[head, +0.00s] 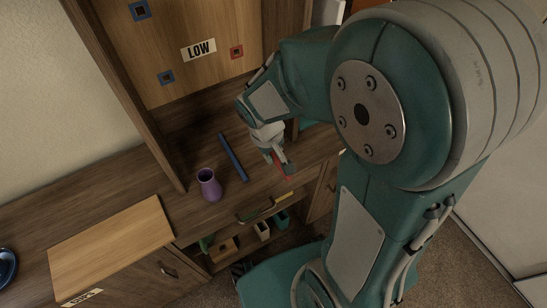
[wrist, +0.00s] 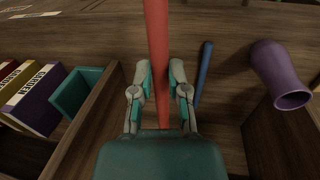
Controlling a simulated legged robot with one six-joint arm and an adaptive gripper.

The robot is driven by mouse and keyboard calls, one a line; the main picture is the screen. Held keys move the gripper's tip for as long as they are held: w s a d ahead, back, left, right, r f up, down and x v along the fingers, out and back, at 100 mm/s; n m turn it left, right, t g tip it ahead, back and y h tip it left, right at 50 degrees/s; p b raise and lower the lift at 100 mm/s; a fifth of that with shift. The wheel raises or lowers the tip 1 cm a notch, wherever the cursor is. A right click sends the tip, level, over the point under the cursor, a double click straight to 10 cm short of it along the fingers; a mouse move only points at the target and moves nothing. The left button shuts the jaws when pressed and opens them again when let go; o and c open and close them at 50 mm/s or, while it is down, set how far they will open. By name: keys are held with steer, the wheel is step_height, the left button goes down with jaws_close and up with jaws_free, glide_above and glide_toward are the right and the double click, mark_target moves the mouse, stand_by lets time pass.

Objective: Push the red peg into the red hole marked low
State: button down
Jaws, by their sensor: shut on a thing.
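The red peg (wrist: 157,35) runs between the fingers of my gripper (wrist: 160,80) in the wrist view, and the fingers are shut on it. In the head view a bit of the red peg (head: 288,169) shows at my gripper (head: 275,157), low over the desk top. The red-rimmed hole (head: 236,52) is in the upright wooden panel (head: 215,20), with the LOW label (head: 199,49) just to its left. The peg is apart from the hole, below it in the picture. The peg's far end runs out of the wrist view.
A blue peg (head: 233,156) lies on the desk left of my gripper, and a purple vase (head: 209,186) stands nearby. Two blue-rimmed holes (head: 140,10) (head: 166,77) are in the panel. A wooden box (head: 112,245) is at left. Open compartments (head: 245,238) hold several items.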

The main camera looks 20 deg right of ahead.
steer(key=w+d+r+h, duration=0.1)
steer(key=w+d+r, duration=0.1)
steer(key=w+r, duration=0.7)
step_height(320, 180, up, 2)
steer(key=shift+w+d, duration=0.25)
steer(key=shift+d, duration=0.1)
steer(key=shift+w+a, duration=0.2)
steer(key=shift+w, duration=0.75)
steer(key=shift+w+a, duration=0.15)
steer(key=shift+w, duration=0.8)
steer(key=shift+w+a, duration=0.2)
steer(key=shift+w, duration=0.75)
steer(key=w+a, duration=0.1)
steer(key=w, duration=0.6)
steer(key=shift+a, duration=0.15)
stand_by(1.8)
steer(key=c, duration=0.5)
jaws_free()
steer(key=shift+c, duration=0.2)
steer(key=shift+r, duration=0.1)
steer(key=v, duration=1.1)
steer(key=shift+a+r, duration=0.2)
steer(key=shift+r, duration=0.2)
